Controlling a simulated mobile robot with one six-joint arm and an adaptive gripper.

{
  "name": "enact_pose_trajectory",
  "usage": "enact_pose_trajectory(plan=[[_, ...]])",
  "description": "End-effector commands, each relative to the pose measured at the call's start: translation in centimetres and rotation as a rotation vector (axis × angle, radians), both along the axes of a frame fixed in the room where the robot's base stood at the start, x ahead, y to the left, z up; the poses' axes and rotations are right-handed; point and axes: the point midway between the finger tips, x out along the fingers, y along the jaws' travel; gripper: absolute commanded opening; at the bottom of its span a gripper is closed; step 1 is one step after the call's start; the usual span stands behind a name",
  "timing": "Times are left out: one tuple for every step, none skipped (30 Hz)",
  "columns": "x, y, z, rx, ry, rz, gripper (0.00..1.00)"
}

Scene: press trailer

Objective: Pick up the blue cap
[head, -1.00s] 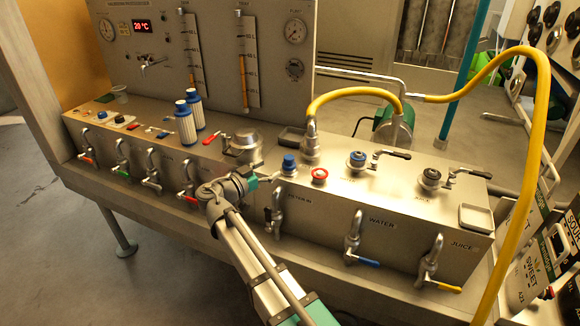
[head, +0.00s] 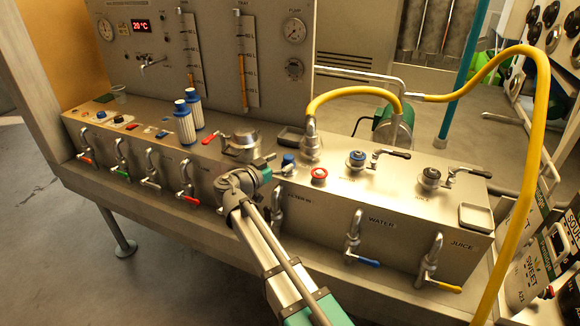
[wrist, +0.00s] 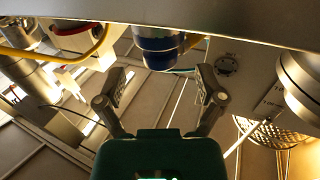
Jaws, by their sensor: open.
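The blue cap (head: 288,160) sits on the steel counter, left of a red-rimmed fitting (head: 319,175). In the wrist view the blue cap (wrist: 158,48) shows near the top centre, beyond the gap between the fingertips. My gripper (head: 274,166) is just left of the cap in the head view, partly overlapping its lower side. In the wrist view my gripper (wrist: 162,80) has its two fingers spread wide, with nothing between them. I cannot tell whether a finger touches the cap.
A hose fitting (head: 311,143) with a yellow hose (head: 360,92) stands right of the cap. Another blue-topped valve (head: 357,158) is farther right. Two blue-and-white cylinders (head: 185,124) stand left. Taps line the counter front.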

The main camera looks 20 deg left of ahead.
Motion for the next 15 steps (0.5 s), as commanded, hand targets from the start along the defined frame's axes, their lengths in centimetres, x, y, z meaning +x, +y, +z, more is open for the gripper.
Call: enact_pose_trajectory(plan=[[0.6,-0.2,-0.2,0.000,0.000,-0.002,0.88],[1.0,-0.4,-0.2,0.000,0.000,-0.002,0.88],[1.4,-0.6,-0.2,0.000,0.000,-0.002,0.88],[1.7,-0.8,-0.2,0.000,0.000,-0.002,0.88],[2.0,-0.9,-0.1,0.000,0.000,-0.001,0.88],[2.2,-1.0,-0.1,0.000,0.000,-0.001,0.88],[2.4,-1.1,-0.1,0.000,0.000,-0.001,0.88],[2.6,-1.2,-0.1,0.000,0.000,-0.001,0.88],[2.7,-1.3,-0.1,0.000,0.000,-0.001,0.88],[2.8,-1.4,-0.1,0.000,0.000,-0.001,0.88],[2.9,-1.4,-0.1,0.000,0.000,0.000,0.88],[2.9,-1.4,-0.1,0.000,0.000,0.000,0.88],[2.9,-1.4,-0.1,0.000,0.000,0.000,0.88],[2.9,-1.4,-0.1,0.000,0.000,0.000,0.88],[2.9,-1.4,-0.1,0.000,0.000,0.000,0.88]])
